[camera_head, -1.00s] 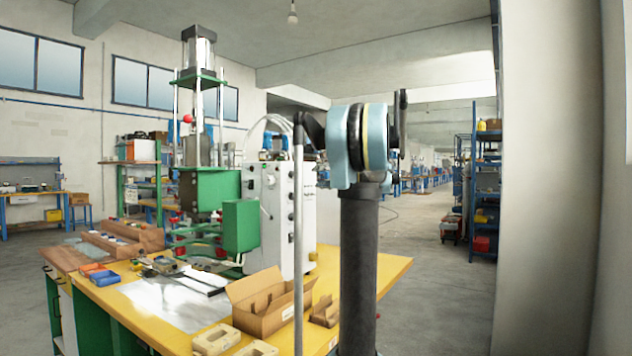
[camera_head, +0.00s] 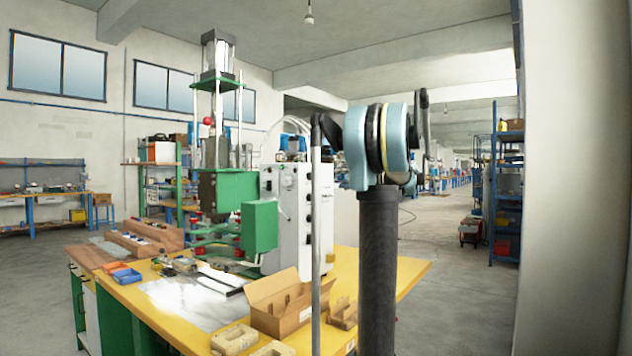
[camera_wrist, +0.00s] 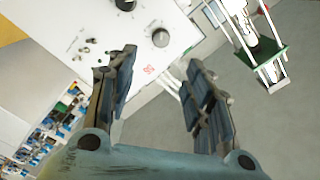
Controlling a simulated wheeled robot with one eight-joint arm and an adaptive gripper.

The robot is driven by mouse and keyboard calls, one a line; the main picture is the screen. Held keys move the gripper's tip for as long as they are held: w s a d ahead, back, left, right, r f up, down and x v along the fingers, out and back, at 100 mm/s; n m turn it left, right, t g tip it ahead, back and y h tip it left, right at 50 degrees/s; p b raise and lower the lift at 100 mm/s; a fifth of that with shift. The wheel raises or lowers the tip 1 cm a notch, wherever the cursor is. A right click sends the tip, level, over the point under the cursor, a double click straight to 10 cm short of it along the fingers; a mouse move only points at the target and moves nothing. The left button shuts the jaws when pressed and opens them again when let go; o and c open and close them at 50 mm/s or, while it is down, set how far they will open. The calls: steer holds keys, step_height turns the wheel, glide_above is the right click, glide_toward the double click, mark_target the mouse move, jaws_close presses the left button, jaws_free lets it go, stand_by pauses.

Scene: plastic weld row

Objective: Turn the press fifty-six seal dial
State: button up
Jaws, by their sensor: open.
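In the camera_head view a green press (camera_head: 222,190) stands on a yellow bench. A white control box (camera_head: 285,215) is at its right, with small dark knobs on its narrow side. In the camera_wrist view a white panel (camera_wrist: 90,30) carries a round dark grey dial (camera_wrist: 160,38), with a second dark knob (camera_wrist: 125,4) at the top edge. I cannot read which is the seal dial. My gripper (camera_wrist: 160,63) is open and empty. Its two fingers point towards the panel, and the grey dial lies beyond the gap between them, apart from both.
An open cardboard box (camera_head: 282,305) sits on the front of the yellow bench (camera_head: 395,278). Blue and orange trays (camera_head: 122,273) lie at the bench's left. A wall (camera_head: 575,180) stands close on the right. The floor (camera_head: 455,300) between bench and wall is clear.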

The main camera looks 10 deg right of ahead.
mark_target(313, 176)
steer(key=x, duration=1.4)
steer(key=shift+c, duration=0.2)
steer(key=c, duration=1)
